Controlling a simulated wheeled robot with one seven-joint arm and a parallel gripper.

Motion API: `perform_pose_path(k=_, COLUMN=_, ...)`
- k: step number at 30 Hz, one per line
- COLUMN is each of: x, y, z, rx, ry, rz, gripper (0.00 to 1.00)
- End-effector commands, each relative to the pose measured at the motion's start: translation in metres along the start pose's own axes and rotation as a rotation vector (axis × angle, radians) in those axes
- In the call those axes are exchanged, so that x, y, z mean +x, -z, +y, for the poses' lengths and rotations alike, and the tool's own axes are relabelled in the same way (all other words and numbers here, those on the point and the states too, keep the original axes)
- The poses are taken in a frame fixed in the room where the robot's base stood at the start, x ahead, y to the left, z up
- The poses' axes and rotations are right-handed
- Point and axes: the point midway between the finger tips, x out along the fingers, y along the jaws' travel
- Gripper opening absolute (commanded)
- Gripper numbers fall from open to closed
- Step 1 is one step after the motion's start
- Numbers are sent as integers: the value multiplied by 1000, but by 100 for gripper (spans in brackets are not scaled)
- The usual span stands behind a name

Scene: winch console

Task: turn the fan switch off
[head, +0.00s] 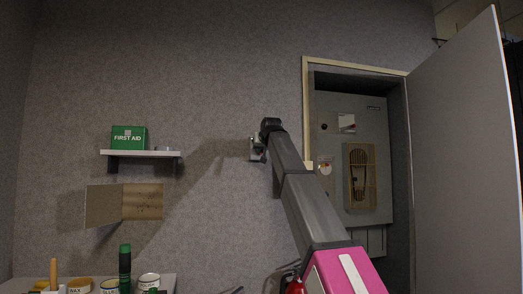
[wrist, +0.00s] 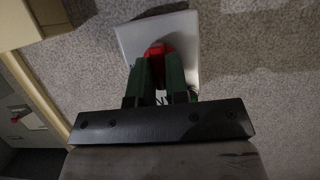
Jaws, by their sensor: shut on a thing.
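The fan switch shows in the wrist view as a pale grey plate (wrist: 190,35) on the wall with a red lever (wrist: 158,48). My gripper (wrist: 157,68) reaches it with two dark green fingers, shut on the red lever. In the head view my gripper (head: 261,147) is at the wall beside the light switch plate (head: 253,150), left of the open doorway. The fingers and arm hide part of the switch, and the lever's exact position cannot be told.
An open cabinet doorway with a pale frame (head: 306,110) and a wide door (head: 460,150) stand to the right. A shelf (head: 150,154) with a green first aid box (head: 128,137) is at left. Pots (head: 149,281) stand lower left, and a red extinguisher (head: 295,286) is below my arm.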

Motion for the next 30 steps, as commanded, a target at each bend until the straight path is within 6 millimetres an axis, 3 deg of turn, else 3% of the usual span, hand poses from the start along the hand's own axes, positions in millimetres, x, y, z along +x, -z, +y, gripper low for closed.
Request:
perform_pose_path(k=17, x=0, y=-1, z=0, rx=-29, ry=-11, rz=-1, gripper=0)
perform_pose_path(k=18, x=0, y=-1, z=0, rx=-29, ry=-11, rz=-1, gripper=25)
perform_pose_path(k=20, x=0, y=-1, z=0, rx=-29, ry=-11, rz=-1, gripper=40)
perform_pose_path(k=30, x=-3, y=0, z=0, rx=-27, ry=-11, rz=0, gripper=40)
